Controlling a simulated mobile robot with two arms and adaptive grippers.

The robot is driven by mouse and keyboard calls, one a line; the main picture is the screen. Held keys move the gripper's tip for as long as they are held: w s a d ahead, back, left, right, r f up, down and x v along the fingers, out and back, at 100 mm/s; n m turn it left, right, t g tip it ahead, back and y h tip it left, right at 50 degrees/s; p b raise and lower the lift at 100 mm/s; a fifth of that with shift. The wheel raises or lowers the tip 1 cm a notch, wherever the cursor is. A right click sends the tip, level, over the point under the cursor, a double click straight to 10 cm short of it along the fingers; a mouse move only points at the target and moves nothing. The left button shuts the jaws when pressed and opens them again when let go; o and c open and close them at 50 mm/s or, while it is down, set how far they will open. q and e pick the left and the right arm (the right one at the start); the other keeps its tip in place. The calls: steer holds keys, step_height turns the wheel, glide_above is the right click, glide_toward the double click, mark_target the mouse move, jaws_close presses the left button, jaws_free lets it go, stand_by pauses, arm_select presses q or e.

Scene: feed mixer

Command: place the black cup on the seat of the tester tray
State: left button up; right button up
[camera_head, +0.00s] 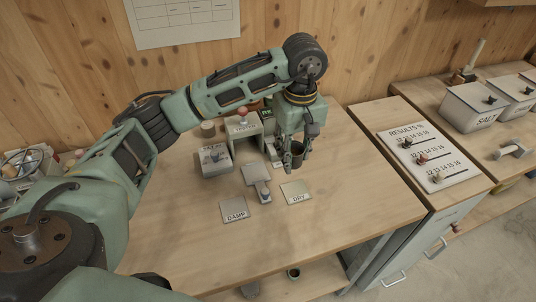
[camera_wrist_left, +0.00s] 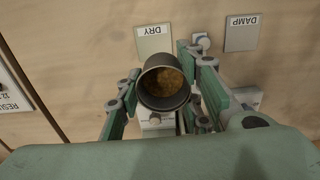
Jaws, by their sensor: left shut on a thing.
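My left gripper (camera_head: 291,160) is shut on the black cup (camera_head: 298,155) and holds it up, to the right of the tester (camera_head: 244,126). In the left wrist view the cup (camera_wrist_left: 163,82) sits between the fingers, its open mouth toward the camera, with brown grain inside. The tester tray (camera_head: 256,174) reaches forward from the tester, left of and nearer than the cup. Its small end (camera_head: 263,193) lies between the DAMP plate (camera_head: 238,206) and the DRY plate (camera_head: 296,192). My right gripper is not in view.
A grey sloped box (camera_head: 215,160) stands left of the tray. A results board (camera_head: 425,155) with pegs lies on the cabinet at right, and a SALT bin (camera_head: 475,107) stands farther right. The table front is clear.

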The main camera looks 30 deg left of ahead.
arm_select(q)
steer(key=a+f+p, duration=0.1)
steer(key=a+f, duration=0.1)
steer(key=a, duration=0.1)
steer(key=a+f+p, duration=0.1)
steer(key=a+f, duration=0.1)
steer(key=a, duration=0.2)
steer(key=a+f+p, duration=0.1)
steer(key=a+f, duration=0.1)
steer(key=a, duration=0.2)
steer(key=shift+f, duration=0.15)
steer(key=shift+a+f+p, duration=0.1)
steer(key=shift+a+p, duration=0.05)
steer(key=shift+p, duration=0.2)
step_height(320, 180, down, 3)
steer(key=shift+s+f+p, duration=0.1)
steer(key=shift+p, duration=0.65)
steer(key=shift+f, duration=0.45)
